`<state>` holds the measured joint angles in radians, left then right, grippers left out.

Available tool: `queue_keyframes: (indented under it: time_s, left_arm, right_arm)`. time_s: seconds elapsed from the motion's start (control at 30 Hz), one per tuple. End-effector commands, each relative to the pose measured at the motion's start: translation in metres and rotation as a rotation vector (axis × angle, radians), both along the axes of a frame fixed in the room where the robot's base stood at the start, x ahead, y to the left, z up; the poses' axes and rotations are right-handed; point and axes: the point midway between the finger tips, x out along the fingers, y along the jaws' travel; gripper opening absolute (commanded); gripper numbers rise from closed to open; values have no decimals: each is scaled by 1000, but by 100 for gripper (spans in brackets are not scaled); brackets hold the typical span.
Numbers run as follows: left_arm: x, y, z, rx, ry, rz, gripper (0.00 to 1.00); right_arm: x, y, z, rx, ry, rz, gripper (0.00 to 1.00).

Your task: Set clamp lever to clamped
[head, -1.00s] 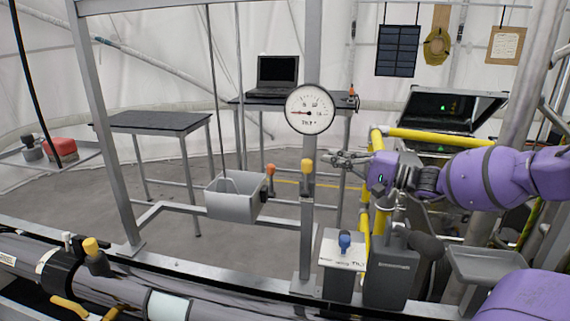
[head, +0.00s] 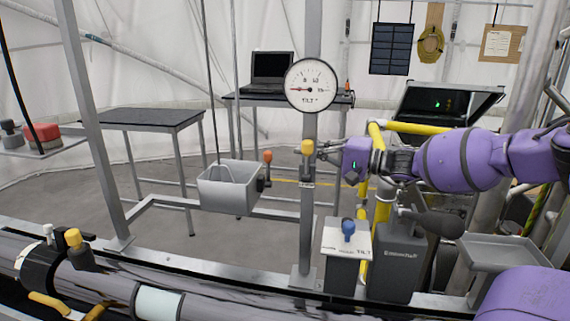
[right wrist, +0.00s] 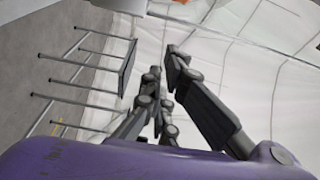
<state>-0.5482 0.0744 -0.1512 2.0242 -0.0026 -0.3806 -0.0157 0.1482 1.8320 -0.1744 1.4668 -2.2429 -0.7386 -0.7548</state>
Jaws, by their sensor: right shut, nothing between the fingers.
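A lever with a yellow knob (head: 307,147) stands on the upright grey post below the round gauge, with a small label under it. The knob points up. I cannot read the label, so I cannot tell if this is the clamp lever. Another yellow-knobbed handle (head: 73,238) sits on the pipe at the lower left. My right gripper (head: 323,148) comes in from the right, its fingertips just beside the post lever's knob; I cannot tell if they touch. It is shut and empty, and its fingers also show in the right wrist view (right wrist: 164,62). My left gripper is out of view.
The tilt gauge (head: 312,85) hangs on the post above the lever. An orange-knobbed lever (head: 267,157) is beside the hanging grey bucket (head: 228,190). A blue-knobbed control (head: 348,228) stands on a box below. Yellow rails (head: 420,128) and a grey tray (head: 505,254) are at the right.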

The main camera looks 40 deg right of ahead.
Motion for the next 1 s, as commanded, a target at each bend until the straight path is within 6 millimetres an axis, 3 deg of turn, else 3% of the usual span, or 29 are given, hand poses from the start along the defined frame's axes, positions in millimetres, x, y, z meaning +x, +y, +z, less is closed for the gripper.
queue_keyframes:
  time_s: [0.03,0.17,0.3,0.4,1.0]
  left_arm:
    - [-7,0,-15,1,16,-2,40]
    - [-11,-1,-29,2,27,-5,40]
    - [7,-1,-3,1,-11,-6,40]
    - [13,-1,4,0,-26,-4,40]
    - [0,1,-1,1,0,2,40]
  right_arm:
    - [10,6,-8,1,2,2,0]
    - [28,15,-6,1,1,2,0]
    - [21,35,6,4,-3,2,0]
    - [19,45,4,3,-4,1,0]
    - [17,53,0,-6,-6,-1,0]
